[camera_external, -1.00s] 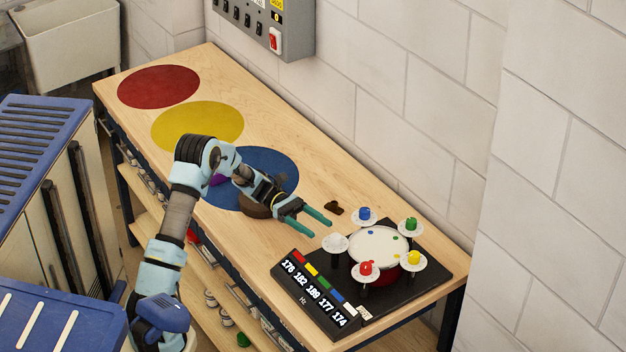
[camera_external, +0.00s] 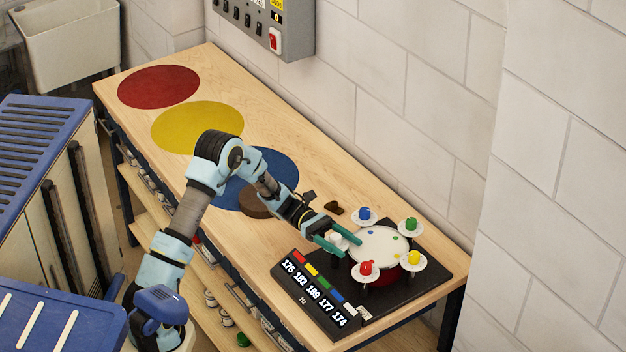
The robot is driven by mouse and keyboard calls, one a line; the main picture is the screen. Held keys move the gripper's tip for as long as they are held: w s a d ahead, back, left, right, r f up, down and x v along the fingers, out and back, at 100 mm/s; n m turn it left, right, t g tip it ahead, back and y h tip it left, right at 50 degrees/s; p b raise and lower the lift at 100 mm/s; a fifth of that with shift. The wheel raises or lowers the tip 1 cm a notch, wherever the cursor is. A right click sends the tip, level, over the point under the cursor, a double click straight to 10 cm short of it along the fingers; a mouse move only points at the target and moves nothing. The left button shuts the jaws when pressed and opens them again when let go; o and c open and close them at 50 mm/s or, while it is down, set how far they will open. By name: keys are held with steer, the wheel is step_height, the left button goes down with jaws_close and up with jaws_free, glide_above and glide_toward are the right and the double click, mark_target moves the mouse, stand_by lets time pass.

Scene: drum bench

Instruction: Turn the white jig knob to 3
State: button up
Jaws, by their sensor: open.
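The jig is a black board (camera_external: 421,287) with a white round drum top (camera_external: 381,245) and several knobs on white dials around it. The white knob (camera_external: 336,238) is at the left of the drum. My gripper (camera_external: 343,243) is open, with its green fingers around or just above the white knob; I cannot tell whether they touch it. The fingers partly cover its dial, and its numbers are too small to read. The blue knob (camera_external: 365,214), green knob (camera_external: 410,223), yellow knob (camera_external: 414,257) and red knob (camera_external: 366,268) stand clear of the gripper.
A display (camera_external: 316,294) at the jig's front left shows 176, 182, 189, 177, 174 in Hz. A small brown piece (camera_external: 334,208) lies behind the gripper. Red (camera_external: 158,87), yellow (camera_external: 197,127) and blue (camera_external: 274,165) discs mark the bench. A brown round object (camera_external: 254,203) is under the forearm.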

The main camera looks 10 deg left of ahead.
jaws_close()
stand_by(0.4)
steer(key=shift+n+t, duration=0.3)
steer(key=shift+t, duration=0.1)
steer(key=n+t+h, duration=0.1)
steer(key=t, duration=0.1)
steer(key=w+n+t+h, duration=0.1)
steer(key=n+t, duration=0.1)
steer(key=t, duration=0.1)
steer(key=shift+d+h, duration=0.15)
steer(key=shift+h, duration=0.15)
steer(key=n+t, duration=0.2)
steer(key=t, duration=0.1)
steer(key=n+t+b, duration=0.1)
steer(key=shift+w+d+f+t, duration=0.1)
steer(key=shift+w+f+t, duration=0.05)
steer(key=shift+w+t, duration=0.15)
steer(key=shift+w+n+t+b, duration=0.2)
steer(key=shift+n+t+b, duration=0.15)
steer(key=shift+n+t, duration=0.75)
steer(key=shift+w+t, duration=0.1)
steer(key=shift+t, duration=0.3)
jaws_free()
